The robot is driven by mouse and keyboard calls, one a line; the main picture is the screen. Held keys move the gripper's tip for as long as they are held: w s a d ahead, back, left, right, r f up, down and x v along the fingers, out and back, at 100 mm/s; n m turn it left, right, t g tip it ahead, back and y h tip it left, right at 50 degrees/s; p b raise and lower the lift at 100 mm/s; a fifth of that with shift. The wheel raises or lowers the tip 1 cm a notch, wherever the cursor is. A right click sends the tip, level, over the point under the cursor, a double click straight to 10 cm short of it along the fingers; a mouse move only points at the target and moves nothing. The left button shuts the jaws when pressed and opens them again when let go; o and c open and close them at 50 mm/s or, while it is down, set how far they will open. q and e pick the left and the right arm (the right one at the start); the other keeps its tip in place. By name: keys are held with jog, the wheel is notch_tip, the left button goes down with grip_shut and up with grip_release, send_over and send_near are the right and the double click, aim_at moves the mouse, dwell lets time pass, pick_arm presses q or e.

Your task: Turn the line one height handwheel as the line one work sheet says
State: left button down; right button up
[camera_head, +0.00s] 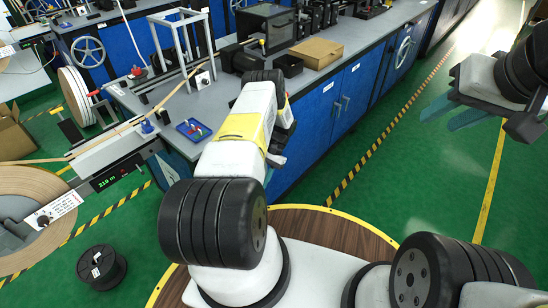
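A grey-white handwheel (404,51) is on the blue cabinet front at the right end of the near bench. Another handwheel (88,52) is on a blue cabinet at the upper left. I cannot tell from markings which belongs to line one.
The grey bench (335,32) carries a cardboard box (316,53), a dark-windowed machine (265,28) and a blue tray (194,130). A display (117,174) reads about 219 m. A black spool (101,266) is on the floor. The aisle at right is clear.

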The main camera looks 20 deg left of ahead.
pick_arm(q)
jog(key=c, duration=1.3)
grip_release()
jog(key=shift+s+d, duration=0.1)
jog(key=shift+o, duration=0.2)
